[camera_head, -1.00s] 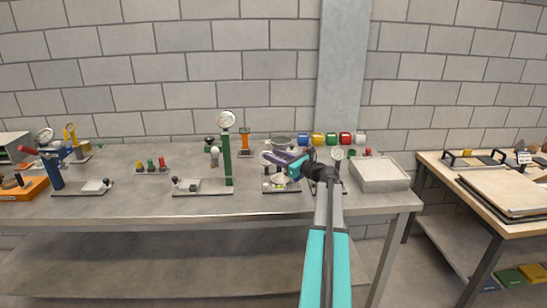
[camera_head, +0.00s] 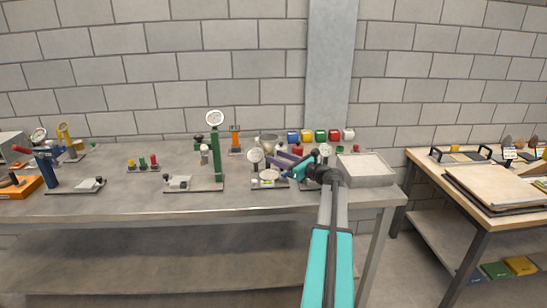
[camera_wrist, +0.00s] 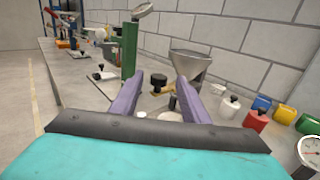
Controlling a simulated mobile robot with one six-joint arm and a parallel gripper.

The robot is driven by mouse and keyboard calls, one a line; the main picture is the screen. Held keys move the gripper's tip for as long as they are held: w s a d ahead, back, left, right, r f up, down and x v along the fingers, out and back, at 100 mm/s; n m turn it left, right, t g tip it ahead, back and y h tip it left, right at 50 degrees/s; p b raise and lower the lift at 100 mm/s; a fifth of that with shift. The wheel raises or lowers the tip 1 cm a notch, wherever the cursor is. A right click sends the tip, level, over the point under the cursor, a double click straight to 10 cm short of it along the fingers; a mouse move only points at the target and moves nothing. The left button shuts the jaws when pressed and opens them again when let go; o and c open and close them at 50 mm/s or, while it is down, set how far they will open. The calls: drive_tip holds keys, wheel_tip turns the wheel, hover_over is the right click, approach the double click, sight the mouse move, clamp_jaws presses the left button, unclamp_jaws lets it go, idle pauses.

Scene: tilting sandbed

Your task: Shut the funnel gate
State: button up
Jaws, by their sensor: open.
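A grey metal funnel (camera_wrist: 190,65) stands on the bench in the wrist view, beyond the right finger. In the head view the funnel (camera_head: 268,141) is small, behind my gripper. I cannot make out its gate or whether that is open. My gripper (camera_head: 284,158) has purple fingers and is over the right part of the bench, in front of the funnel. In the wrist view my gripper (camera_wrist: 157,96) is open, with no object clearly held. A black knob (camera_wrist: 158,80) shows between and beyond the fingers, left of the funnel's lower part.
A green column with a dial (camera_head: 216,150) stands left of my gripper. Coloured pots (camera_head: 320,135) line the back. A pale tray (camera_head: 365,168) is at the bench's right end. Front-left bench surface is clear.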

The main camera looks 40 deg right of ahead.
drive_tip(key=shift+s, duration=0.2)
drive_tip(key=shift+a, duration=0.1)
drive_tip(key=shift+c, duration=0.7)
drive_tip(key=c, duration=0.4)
drive_tip(key=shift+s, duration=0.35)
drive_tip(key=c, duration=0.3)
drive_tip(key=shift+g, duration=0.6)
drive_tip(key=s, duration=0.4)
drive_tip(key=s+d+r+b, duration=0.1)
drive_tip(key=s, duration=0.8)
drive_tip(key=shift+s+d+r+b, duration=0.15)
drive_tip(key=shift+s+d+b, duration=0.1)
drive_tip(key=shift+s+b, duration=0.1)
clamp_jaws()
